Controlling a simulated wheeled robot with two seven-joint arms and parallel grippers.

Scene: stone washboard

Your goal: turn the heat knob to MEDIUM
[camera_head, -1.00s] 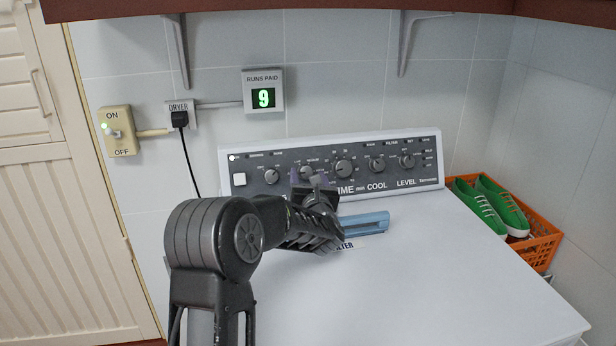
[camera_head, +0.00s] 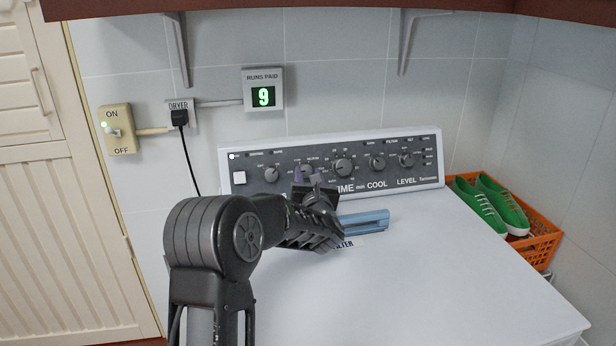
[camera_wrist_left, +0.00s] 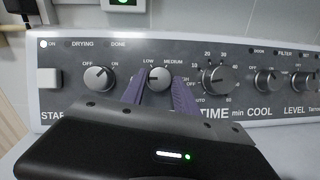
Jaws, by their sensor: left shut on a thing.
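The heat knob (camera_wrist_left: 160,77) is a small grey dial on the dryer's dark control panel, with LOW and MEDIUM printed above it in the left wrist view. My left gripper (camera_wrist_left: 157,87) has its two purple fingers on either side of the knob, shut on it. The knob's pointer is too small to read surely. In the head view my left gripper (camera_head: 308,178) is at the panel and mostly covers the knob. My right gripper is not in view.
An OFF/ON knob (camera_wrist_left: 99,78) is left of the heat knob, and a larger TIME dial (camera_wrist_left: 220,79) is right of it. A blue bar-shaped part (camera_head: 364,221) lies on the dryer top (camera_head: 430,275). An orange crate (camera_head: 541,249) with green shoes stands at the right.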

